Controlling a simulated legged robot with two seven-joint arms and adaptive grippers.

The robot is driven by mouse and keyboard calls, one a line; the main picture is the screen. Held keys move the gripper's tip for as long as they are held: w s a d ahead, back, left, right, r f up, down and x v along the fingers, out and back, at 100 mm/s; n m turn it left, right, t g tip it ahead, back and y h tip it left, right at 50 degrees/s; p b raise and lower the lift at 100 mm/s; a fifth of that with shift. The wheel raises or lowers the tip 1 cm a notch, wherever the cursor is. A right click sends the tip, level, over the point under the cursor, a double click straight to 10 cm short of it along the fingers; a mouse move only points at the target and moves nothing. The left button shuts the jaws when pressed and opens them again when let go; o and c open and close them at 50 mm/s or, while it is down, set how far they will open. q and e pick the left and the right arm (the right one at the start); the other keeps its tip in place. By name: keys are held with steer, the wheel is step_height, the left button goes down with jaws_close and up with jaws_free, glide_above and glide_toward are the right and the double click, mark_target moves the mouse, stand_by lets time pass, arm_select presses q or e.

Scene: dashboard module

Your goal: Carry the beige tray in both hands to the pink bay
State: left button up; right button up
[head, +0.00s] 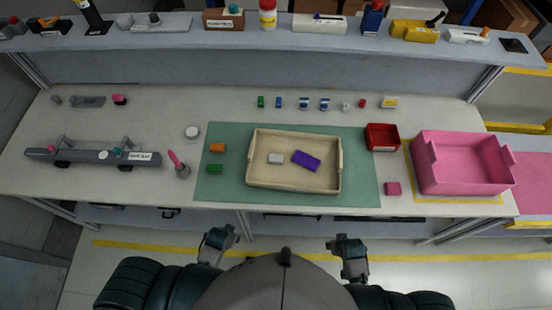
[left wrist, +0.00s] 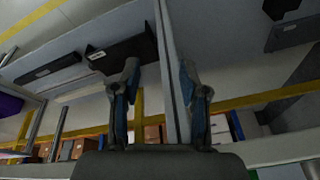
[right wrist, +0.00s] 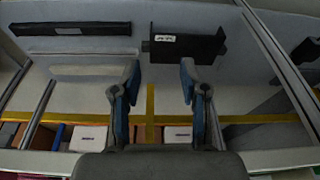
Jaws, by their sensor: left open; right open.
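The beige tray (head: 293,185) sits on the green mat (head: 362,188) on the bench in the head view. A white-grey block (head: 275,159) and a purple block (head: 306,161) lie in it. It has a raised handle on its left and right ends. The pink bay (head: 465,178), an open-topped pink box, stands to the right on a yellow-outlined area. My left gripper (head: 222,236) and right gripper (head: 346,240) are in front of the bench's near edge, apart from the tray. In the left wrist view my left gripper (left wrist: 158,78) is open and empty. In the right wrist view my right gripper (right wrist: 160,80) is open and empty.
A red bin (head: 382,138) and a pink cube (head: 393,188) stand between tray and bay. An orange block (head: 217,148) and a green block (head: 214,168) lie left of the tray. A grey dashboard-like part (head: 85,156) lies at left. Small items line the back.

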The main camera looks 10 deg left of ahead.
steer(key=w+a+r+y, duration=0.1)
steer(key=w+a+r, duration=0.3)
steer(key=w+r, duration=0.65)
steer(key=w+a+r, duration=0.3)
steer(key=w+r, duration=0.5)
steer(key=r, duration=0.5)
arm_select(q)
steer(key=w+d+r+m+t, duration=0.2)
steer(key=w+r+m+t, duration=0.3)
steer(key=r+m, duration=0.6)
steer(key=w+d+r+m+t, duration=0.3)
steer(key=w+r+m, duration=0.6)
steer(key=m, duration=1.2)
step_height(320, 180, up, 3)
steer(key=shift+f+m+t+p, duration=0.15)
steer(key=shift+m+t+p, duration=0.15)
steer(key=shift+t, duration=0.9)
arm_select(e)
steer(key=w+d+r+m+g+h, duration=0.1)
steer(key=w+d+r+m, duration=0.1)
steer(key=w+d+r, duration=0.4)
step_height(320, 180, up, 4)
steer(key=shift+w+f+h, duration=0.15)
steer(key=shift+w+h, duration=0.15)
steer(key=shift+w, duration=0.75)
arm_select(q)
steer(key=shift+w+a, duration=0.1)
